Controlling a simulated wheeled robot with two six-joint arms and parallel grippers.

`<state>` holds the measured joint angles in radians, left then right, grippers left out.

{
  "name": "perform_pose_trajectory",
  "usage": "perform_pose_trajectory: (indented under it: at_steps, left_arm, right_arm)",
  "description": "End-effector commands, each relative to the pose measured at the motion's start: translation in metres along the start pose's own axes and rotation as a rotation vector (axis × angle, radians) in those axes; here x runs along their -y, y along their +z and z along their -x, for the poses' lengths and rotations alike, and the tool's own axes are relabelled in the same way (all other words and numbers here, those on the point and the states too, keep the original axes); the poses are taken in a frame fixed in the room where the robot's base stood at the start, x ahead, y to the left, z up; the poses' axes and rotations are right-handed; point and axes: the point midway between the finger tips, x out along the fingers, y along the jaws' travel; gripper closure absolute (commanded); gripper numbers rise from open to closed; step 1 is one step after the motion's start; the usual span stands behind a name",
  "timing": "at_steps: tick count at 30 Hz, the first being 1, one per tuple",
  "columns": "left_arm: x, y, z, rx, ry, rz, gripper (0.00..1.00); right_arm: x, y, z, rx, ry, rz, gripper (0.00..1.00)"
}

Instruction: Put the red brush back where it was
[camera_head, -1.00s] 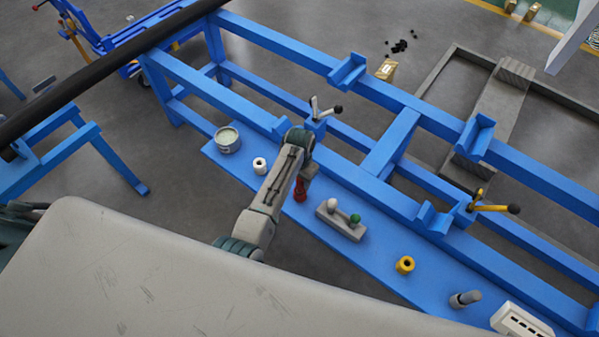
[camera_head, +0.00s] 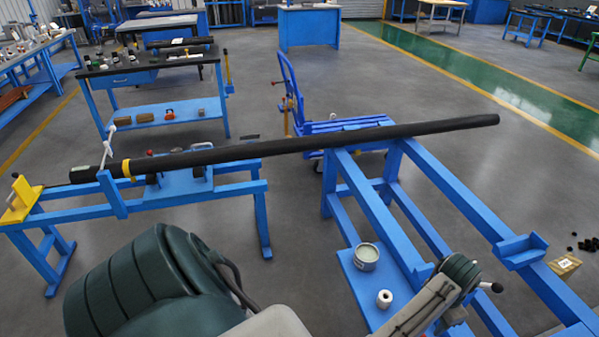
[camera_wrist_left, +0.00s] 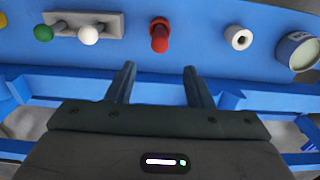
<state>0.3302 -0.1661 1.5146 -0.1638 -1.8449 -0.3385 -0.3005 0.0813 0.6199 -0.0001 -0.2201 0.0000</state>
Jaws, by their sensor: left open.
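The red brush (camera_wrist_left: 160,36) is on the blue shelf (camera_wrist_left: 200,45) in the left wrist view, at the top middle. It sits between the white roll and a grey holder. My left gripper (camera_wrist_left: 159,72) is open and empty, with its two fingers pointing toward the brush; the brush is beyond the fingertips and I see no contact. My right gripper is not in view.
A grey holder (camera_wrist_left: 105,24) with a white and a green knob is left of the brush; a white roll (camera_wrist_left: 239,38) and a tin (camera_wrist_left: 298,51) are right. The blue frame (camera_head: 385,220) runs alongside the shelf. A long black pipe (camera_head: 300,145) lies across the stands.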

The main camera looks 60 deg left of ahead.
Motion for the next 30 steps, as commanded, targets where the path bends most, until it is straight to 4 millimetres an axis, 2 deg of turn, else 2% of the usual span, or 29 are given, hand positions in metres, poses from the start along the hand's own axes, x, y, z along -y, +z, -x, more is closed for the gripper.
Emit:
perform_pose_trajectory:
  at_steps: [4,7,12,17,20,23,26,30]
  left_arm:
    - [0.012,0.001,-0.004,-0.097,-0.040,0.030,0.53]
    - [0.027,0.000,-0.003,-0.238,-0.090,0.068,0.53]
    - [0.048,0.000,0.010,-0.467,-0.167,0.120,0.53]
    - [0.059,0.004,0.019,-0.621,-0.211,0.150,0.53]
    - [0.064,0.008,0.018,-0.690,-0.231,0.162,0.53]
    - [0.067,0.014,0.004,-0.733,-0.238,0.173,0.53]
    - [0.067,0.026,-0.032,-0.730,-0.233,0.181,0.53]
    - [0.063,0.046,-0.091,-0.676,-0.214,0.189,0.53]
  right_arm:
    - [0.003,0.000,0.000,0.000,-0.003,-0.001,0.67]
    - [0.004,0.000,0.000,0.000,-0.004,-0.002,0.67]
    - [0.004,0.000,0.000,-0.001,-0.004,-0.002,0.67]
    - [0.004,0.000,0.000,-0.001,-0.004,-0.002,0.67]
    - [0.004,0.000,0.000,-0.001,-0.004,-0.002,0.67]
    - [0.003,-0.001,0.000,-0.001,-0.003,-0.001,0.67]
    - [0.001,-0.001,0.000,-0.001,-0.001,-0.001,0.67]
    - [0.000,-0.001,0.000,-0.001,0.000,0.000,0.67]
